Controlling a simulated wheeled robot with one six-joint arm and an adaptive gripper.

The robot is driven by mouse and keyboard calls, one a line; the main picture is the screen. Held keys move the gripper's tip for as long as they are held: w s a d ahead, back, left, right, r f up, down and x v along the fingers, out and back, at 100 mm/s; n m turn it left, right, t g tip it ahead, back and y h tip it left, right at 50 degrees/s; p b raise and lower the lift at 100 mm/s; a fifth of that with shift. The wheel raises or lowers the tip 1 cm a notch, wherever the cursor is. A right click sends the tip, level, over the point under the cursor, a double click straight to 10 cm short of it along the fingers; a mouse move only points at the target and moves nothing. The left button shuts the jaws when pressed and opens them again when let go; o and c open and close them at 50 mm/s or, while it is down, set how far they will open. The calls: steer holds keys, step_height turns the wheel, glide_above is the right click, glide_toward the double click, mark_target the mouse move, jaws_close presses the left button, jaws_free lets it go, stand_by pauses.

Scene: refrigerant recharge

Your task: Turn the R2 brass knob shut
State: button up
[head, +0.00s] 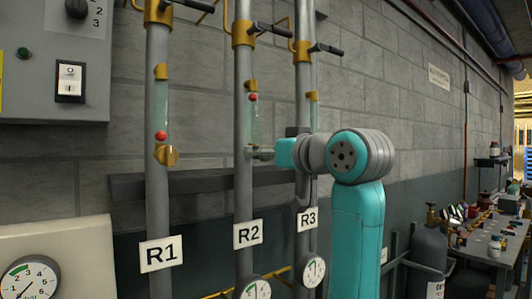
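The R2 pipe is the grey upright (243,190) above the R2 label (247,234). Its sight tube (254,120) has a red ball (253,97) near the top, under a brass fitting (250,86). My gripper (254,153) reaches in from the right, its grey end at the foot of this tube. The R2 brass knob is not visible there; the gripper seems to cover it. The fingers are too small and side-on to show whether they are open or shut, or touching the knob.
The R1 pipe (157,205) with its own brass knob (167,155) stands left; the R3 pipe (304,85) stands close right, by my wrist. Black-handled valves (273,29) jut out above. Gauges (313,271) sit below. A cylinder (428,255) and cluttered bench (485,245) are right.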

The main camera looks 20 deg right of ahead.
steer(key=c, duration=0.9)
steer(key=shift+n, duration=0.3)
steer(key=n, duration=0.3)
steer(key=shift+n, duration=0.3)
steer(key=n, duration=0.4)
steer(key=shift+a+n, duration=0.1)
steer(key=shift+n, duration=0.2)
steer(key=n, duration=0.4)
steer(key=shift+f+n, duration=0.1)
steer(key=shift+n, duration=0.2)
steer(key=shift+f+n, duration=0.1)
steer(key=shift+n, duration=2.1)
